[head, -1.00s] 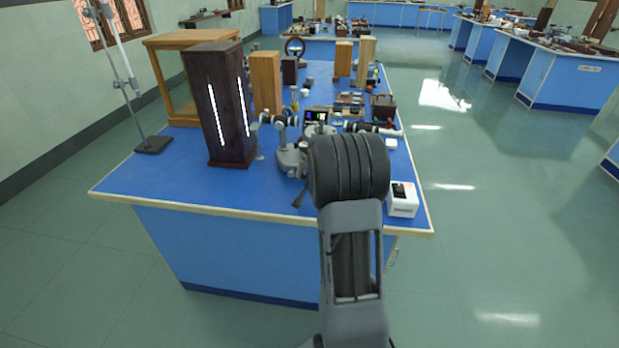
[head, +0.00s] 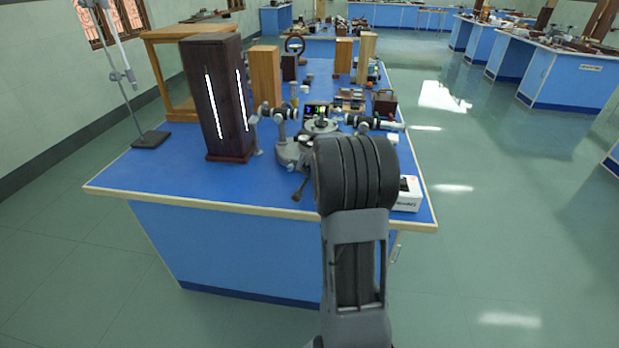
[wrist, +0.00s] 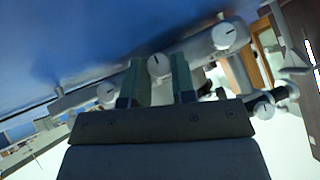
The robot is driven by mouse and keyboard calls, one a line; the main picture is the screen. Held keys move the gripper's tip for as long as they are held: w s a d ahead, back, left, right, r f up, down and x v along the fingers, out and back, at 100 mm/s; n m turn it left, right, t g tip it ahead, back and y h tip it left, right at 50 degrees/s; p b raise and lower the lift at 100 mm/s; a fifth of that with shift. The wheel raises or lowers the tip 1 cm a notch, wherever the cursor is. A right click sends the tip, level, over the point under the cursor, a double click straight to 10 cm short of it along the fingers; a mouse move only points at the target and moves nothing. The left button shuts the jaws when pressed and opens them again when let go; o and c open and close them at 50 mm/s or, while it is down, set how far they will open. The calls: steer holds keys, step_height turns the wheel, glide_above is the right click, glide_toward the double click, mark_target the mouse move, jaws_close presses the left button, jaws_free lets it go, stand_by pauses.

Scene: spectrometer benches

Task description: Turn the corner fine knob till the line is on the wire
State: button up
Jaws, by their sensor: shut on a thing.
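In the wrist view my gripper (wrist: 158,82) has its two green fingers closed about a white round knob (wrist: 158,66) with a dark pointer mark. Other white knobs show beside it: one at upper right (wrist: 224,36), one at left (wrist: 105,92) and one at lower right (wrist: 264,108). I cannot tell by label which is the corner fine knob. In the head view the grey spectrometer (head: 289,152) stands on the blue bench, partly behind my arm, which hides my gripper. A small dark display (head: 316,110) with coloured marks shows behind it; the line and wire are too small to read.
A dark lamp housing (head: 215,100) with bright slits stands left of the spectrometer. A white box (head: 409,194) sits at the bench's right front corner, partly behind my arm. A stand (head: 150,139) is at the left edge. The bench's front left top (head: 160,180) is clear.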

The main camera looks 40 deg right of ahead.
steer(key=f+b, duration=0.1)
steer(key=b, duration=0.3)
steer(key=shift+d+f, duration=0.1)
steer(key=shift+f, duration=0.1)
steer(key=t+b, duration=0.1)
steer(key=b, duration=0.3)
steer(key=shift+s+m+y+b, duration=0.1)
steer(key=shift+m+y+b, duration=0.25)
steer(key=shift+m+y, duration=0.05)
steer(key=b, duration=0.4)
steer(key=m+t+y+b, duration=0.1)
steer(key=b, duration=0.3)
steer(key=shift+r+t, duration=0.25)
steer(key=shift+t, duration=0.05)
steer(key=shift+s+d+b, duration=0.1)
steer(key=shift+b, duration=0.35)
steer(key=shift+r+m+t+y+b, duration=0.3)
steer(key=shift+y+b, duration=0.1)
steer(key=shift+b, duration=0.55)
steer(key=o, duration=0.9)
